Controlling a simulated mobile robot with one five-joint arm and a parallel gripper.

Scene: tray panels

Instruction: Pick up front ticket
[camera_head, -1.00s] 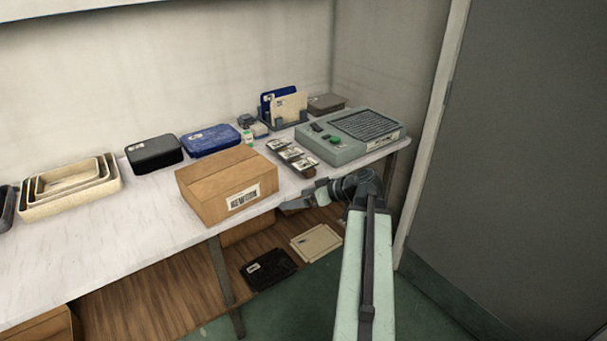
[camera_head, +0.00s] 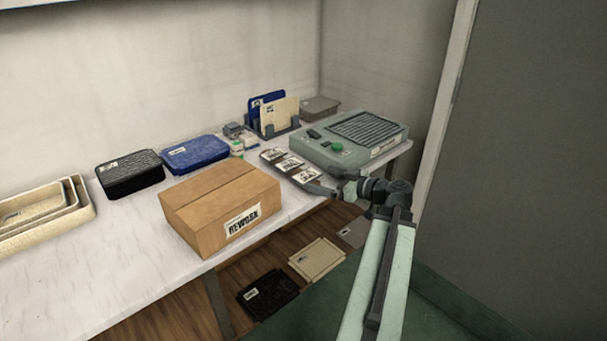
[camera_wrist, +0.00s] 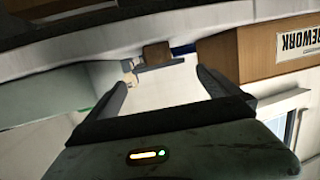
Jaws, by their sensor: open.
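Three small tickets with black print on white lie in a row on dark holders near the table's right front edge. The front ticket (camera_head: 306,174) is the nearest of them to my gripper. The middle ticket (camera_head: 289,163) and the back ticket (camera_head: 272,154) lie behind it to the left. My gripper (camera_head: 322,188) is just right of and in front of the front ticket, at the table edge, apart from it as far as I can tell. In the wrist view its fingers (camera_wrist: 162,90) are spread with nothing between them. I cannot clearly make out a ticket there.
A cardboard REWORK box (camera_head: 222,208) stands left of the tickets; it also shows in the wrist view (camera_wrist: 262,55). A grey-green machine (camera_head: 350,140) stands right behind them. An organizer with envelopes (camera_head: 280,115) is at the back. Flat panels (camera_head: 317,258) lie below the table.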

